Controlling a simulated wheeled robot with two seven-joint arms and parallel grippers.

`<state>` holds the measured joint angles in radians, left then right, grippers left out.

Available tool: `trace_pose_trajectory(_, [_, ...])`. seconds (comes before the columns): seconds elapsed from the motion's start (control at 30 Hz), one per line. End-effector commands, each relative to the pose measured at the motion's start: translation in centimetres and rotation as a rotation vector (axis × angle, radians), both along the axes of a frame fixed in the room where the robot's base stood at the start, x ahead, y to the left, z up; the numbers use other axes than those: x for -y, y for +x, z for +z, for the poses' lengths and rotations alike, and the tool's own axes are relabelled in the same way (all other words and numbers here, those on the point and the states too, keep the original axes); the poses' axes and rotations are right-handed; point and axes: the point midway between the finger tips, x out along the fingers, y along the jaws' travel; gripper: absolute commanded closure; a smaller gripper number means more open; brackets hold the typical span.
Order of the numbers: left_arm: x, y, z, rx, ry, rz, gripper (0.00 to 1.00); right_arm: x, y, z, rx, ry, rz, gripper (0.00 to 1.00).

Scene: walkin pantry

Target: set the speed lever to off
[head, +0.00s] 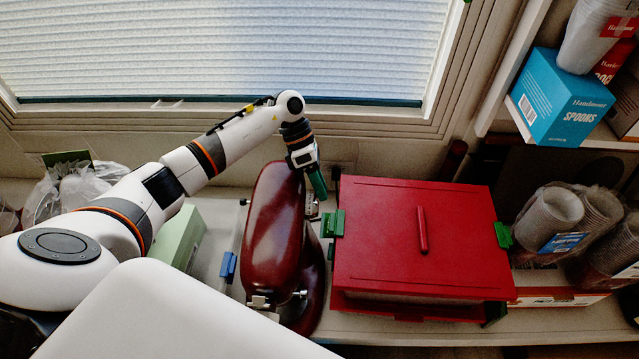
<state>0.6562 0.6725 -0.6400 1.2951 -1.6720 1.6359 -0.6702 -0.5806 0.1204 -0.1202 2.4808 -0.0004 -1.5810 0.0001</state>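A dark red stand mixer (273,232) stands on the counter in the middle of the head view, with metal fittings (262,301) at its near end. My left arm comes in from the left and bends down at the mixer's far end. My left gripper (317,184) points down close beside the mixer's far right side, between it and a red box. Its fingers are small and partly hidden, so I cannot tell whether they are open or touch the mixer. I cannot make out the speed lever clearly. My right gripper is out of view.
The red lidded box (375,205) with green clips stands close to the mixer's right, leaving a narrow gap. A pale green box (180,238) is on the left. Stacked cups (552,216) and a blue spoons box (560,97) are on the right. The window is behind.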

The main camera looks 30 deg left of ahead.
Motion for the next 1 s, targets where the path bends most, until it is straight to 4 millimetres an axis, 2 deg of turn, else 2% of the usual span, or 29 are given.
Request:
trace_pose_trajectory(0.13, [-0.2,0.1,0.3,0.001,0.001,0.0,0.64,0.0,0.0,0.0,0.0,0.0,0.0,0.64])
trace_pose_trajectory(0.27, [-1.0,0.4,1.6,0.002,0.002,0.001,0.64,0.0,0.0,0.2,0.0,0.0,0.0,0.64])
trace_pose_trajectory(0.5, [-3.7,1.5,5.8,0.002,0.003,0.002,0.64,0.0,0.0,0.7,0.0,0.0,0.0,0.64])
trace_pose_trajectory(0.7, [-5.6,2.2,8.6,0.003,0.001,0.001,0.64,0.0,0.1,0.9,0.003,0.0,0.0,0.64])
trace_pose_trajectory(1.0, [-6.4,2.5,9.9,0.0,0.0,0.0,0.64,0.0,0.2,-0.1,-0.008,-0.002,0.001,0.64])
